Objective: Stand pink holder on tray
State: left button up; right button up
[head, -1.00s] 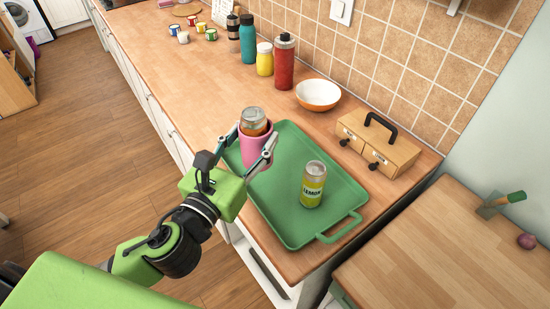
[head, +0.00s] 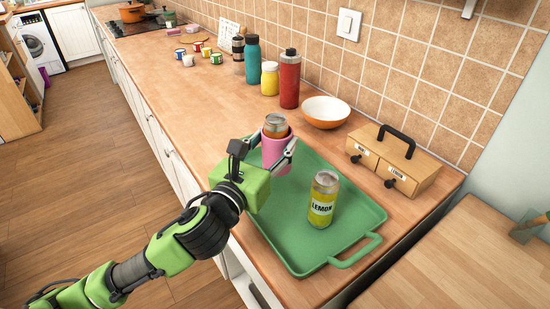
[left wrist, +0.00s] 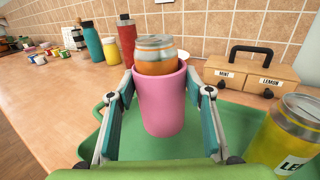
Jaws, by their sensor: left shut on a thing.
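The pink holder (head: 274,154) is a cup-like sleeve with an orange-and-silver can (head: 275,126) standing in it. It is upright at the far left end of the green tray (head: 292,245). My left gripper (head: 270,149) is shut on the holder, one finger on each side. In the left wrist view the pink holder (left wrist: 160,105) sits between the fingers, with the can's top above its rim. I cannot tell whether its base touches the tray. A yellow LEMON can (head: 322,200) stands on the tray, nearer its handle end. My right gripper is not in view.
A wooden box (head: 393,162) with MINT and LEMON drawers stands behind the tray. A white-and-orange bowl (head: 325,112), a red bottle (head: 289,80), a yellow jar (head: 269,79) and a teal bottle (head: 252,60) stand along the wall. Tray space around the lemon can is free.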

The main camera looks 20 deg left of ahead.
aim_at(270, 163)
pick_arm(q)
jog(key=shift+w+f, duration=0.3)
jog(key=f, duration=0.2)
jog(key=shift+w+f+b, duration=0.2)
jog(key=shift+f+b, duration=0.15)
jog(key=shift+f, duration=0.45)
jog(key=shift+f, duration=0.15)
jog(key=o, duration=1.1)
